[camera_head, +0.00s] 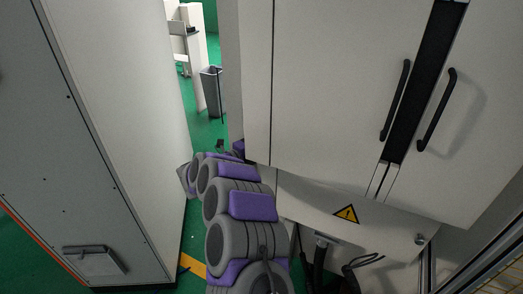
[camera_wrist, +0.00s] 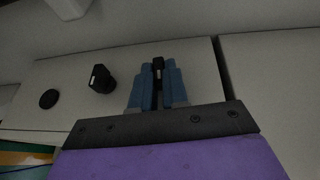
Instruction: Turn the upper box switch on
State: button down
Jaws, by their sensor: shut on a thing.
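In the wrist view, the blue fingers of my gripper (camera_wrist: 157,88) point at a pale panel (camera_wrist: 195,65). They are closed on a small black switch knob (camera_wrist: 158,63), whose tip shows between them with a light mark on it. A second black switch knob (camera_wrist: 101,78) sticks out of the panel just left of the fingers, untouched. I cannot tell from these views which knob is the upper one. In the head view my arm reaches forward between two cabinets, and my gripper and the switches are hidden there.
In the wrist view a round black part (camera_wrist: 48,99) sits farther left on the panel. In the head view, a white cabinet (camera_head: 330,90) with black handles stands close on the right, and a grey cabinet (camera_head: 130,120) on the left. A bin (camera_head: 211,90) stands beyond the narrow gap.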

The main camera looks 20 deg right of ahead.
jog(key=shift+f+h, duration=0.4)
jog(key=shift+h, duration=0.1)
jog(key=c, duration=1.4)
grip_release()
jog(key=shift+o, duration=1.3)
jog(key=shift+a+r, duration=0.15)
jog(key=shift+a, duration=0.1)
jog(key=p+v, duration=0.2)
jog(key=v, duration=1.5)
jog(key=shift+p, duration=0.4)
jog(key=shift+a, duration=0.15)
